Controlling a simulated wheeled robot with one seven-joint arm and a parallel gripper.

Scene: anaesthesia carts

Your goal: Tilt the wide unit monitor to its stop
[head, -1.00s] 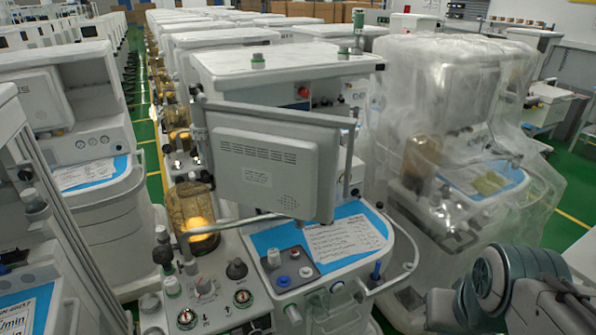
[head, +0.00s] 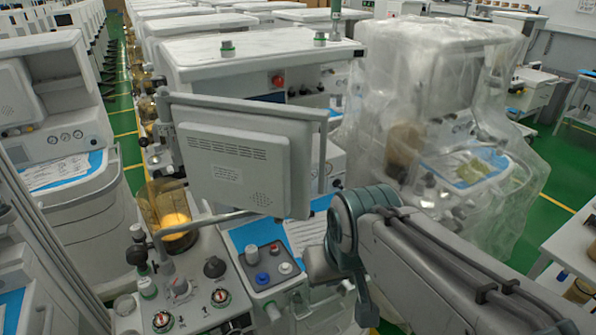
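The wide unit monitor (head: 235,160) is a grey panel seen from its vented back, in the middle of the head view. A grey bar (head: 240,106) runs along its top edge, with an upright bar at its right side. A support arm (head: 205,221) passes below it. It looks slightly tilted. My arm reaches in from the lower right, and its joint stands in front of the unit's worktop, right of and below the monitor. My gripper cannot be made out, so I cannot see any contact with the monitor.
The unit's worktop (head: 240,237) carries a blue sheet and a small knob panel (head: 268,268). An amber canister (head: 167,212) stands left of the monitor. A plastic-wrapped unit (head: 440,110) stands at right. Green floor (head: 560,200) shows beyond it.

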